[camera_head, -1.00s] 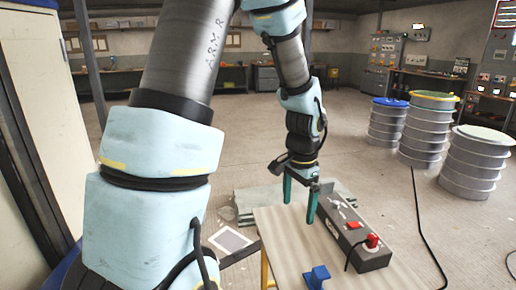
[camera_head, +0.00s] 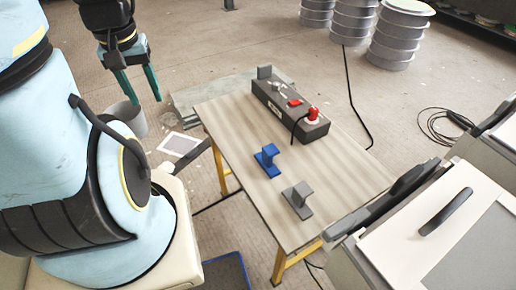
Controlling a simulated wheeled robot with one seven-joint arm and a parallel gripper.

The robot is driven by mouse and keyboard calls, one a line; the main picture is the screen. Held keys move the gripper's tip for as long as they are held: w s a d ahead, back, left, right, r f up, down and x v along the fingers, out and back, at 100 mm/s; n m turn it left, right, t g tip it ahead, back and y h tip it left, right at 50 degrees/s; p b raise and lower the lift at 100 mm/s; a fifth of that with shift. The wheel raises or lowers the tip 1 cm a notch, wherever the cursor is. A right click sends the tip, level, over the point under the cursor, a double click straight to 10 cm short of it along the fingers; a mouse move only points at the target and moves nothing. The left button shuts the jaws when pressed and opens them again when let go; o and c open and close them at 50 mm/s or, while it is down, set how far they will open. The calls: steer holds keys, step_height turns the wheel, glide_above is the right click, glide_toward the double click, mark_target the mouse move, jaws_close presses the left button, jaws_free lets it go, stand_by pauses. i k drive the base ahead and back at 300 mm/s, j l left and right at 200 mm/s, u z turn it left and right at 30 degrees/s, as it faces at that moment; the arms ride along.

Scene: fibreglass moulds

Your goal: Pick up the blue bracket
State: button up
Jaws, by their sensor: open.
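The blue bracket (camera_head: 267,160) stands on the wooden table top (camera_head: 235,125), near its left edge and about the middle of its length. My gripper (camera_head: 142,101) is at the upper left, off the table to the left of it. Its two green fingers point down, spread apart with nothing between them. The gripper is well apart from the bracket.
A grey bracket (camera_head: 298,200) stands in front of the blue one. A grey control box (camera_head: 290,110) with a red plug and black cable lies behind it. A grey cabinet (camera_head: 440,235) is close at the right. Ribbed drums (camera_head: 352,22) stand at the back.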

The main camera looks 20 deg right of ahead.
mark_target(264, 158)
steer(key=i+j+z, duration=0.15)
steer(key=i+j, duration=0.35)
steer(key=i+j+z, duration=0.2)
steer(key=i+j, duration=0.25)
steer(key=j, duration=0.25)
steer(key=z, duration=1.35)
